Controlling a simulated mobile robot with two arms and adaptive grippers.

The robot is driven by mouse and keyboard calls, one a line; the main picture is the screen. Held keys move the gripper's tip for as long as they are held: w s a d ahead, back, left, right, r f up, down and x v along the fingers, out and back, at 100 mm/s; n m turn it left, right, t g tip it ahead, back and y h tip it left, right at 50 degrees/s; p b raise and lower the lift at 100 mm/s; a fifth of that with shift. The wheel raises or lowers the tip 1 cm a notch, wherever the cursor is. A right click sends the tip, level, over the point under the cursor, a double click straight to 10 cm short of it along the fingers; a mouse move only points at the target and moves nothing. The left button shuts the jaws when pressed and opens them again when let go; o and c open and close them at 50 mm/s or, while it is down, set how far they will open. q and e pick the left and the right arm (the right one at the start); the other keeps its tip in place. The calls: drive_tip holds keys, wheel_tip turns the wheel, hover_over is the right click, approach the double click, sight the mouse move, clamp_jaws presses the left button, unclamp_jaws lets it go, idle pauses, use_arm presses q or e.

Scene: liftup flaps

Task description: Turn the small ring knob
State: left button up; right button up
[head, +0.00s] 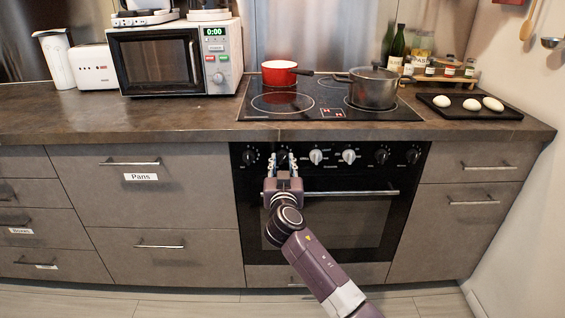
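The black oven front carries a row of several round knobs under the cooktop; their labels are too small to read, so I cannot tell which one is the small ring knob. My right gripper (282,162) comes up from below in front of the second knob from the left (282,156). Its two fingers are apart, one on each side of that knob in the picture. I cannot tell whether they touch it. The leftmost knob (250,157) is dark. The third knob (316,157) and fourth knob (349,156) look silvery. My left gripper is not in view.
The oven handle (350,193) runs across just below the knobs, near my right gripper. On the cooktop (320,112) stand a red pot (279,73) and a lidded steel pot (373,90). A microwave (160,60) stands at left, a black tray (450,110) at right.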

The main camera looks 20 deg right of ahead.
drive_tip(key=c, duration=0.3)
drive_tip(key=shift+n, duration=1.5)
drive_tip(key=shift+n+p, duration=0.45)
drive_tip(key=shift+n, duration=1.05)
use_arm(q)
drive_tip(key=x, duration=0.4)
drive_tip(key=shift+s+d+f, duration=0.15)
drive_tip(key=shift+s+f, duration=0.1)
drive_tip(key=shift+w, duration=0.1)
